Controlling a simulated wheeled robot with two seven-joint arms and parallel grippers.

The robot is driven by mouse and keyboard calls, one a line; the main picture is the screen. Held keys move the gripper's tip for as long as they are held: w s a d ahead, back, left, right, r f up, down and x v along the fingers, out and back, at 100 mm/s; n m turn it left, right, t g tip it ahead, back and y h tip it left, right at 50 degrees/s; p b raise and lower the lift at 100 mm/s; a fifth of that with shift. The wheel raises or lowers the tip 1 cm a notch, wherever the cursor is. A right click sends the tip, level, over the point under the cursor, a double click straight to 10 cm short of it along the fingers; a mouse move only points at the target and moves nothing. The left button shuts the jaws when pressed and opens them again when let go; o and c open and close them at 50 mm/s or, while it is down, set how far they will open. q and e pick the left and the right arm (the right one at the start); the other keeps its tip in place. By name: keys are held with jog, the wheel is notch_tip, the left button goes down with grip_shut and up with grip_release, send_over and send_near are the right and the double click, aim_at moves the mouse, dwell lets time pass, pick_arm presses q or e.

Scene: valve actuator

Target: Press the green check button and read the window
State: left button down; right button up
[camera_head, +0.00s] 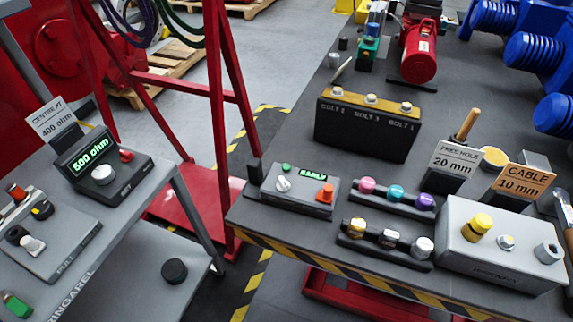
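A grey box (298,201) sits near the left front corner of the dark bench. On its top are a small green button (287,169), a white knob (283,185) and an orange-red knob (325,193). Its small lit window (313,176) shows green letters that seem to read "EARLY". On the left bench, a dark box has a larger window (89,155) reading "500 ohm", with a white knob (103,174) and a red button (126,155). Neither of my grippers shows in the head view.
A "CENTRE AT 400 ohm" card (54,122) stands behind the left box. A black bolt block (367,125), a "FREE HOLE 20 mm" card (453,165), a "CABLE 10 mm" card (520,183) and a grey box (500,243) crowd the right bench. A red frame (213,80) stands between the benches.

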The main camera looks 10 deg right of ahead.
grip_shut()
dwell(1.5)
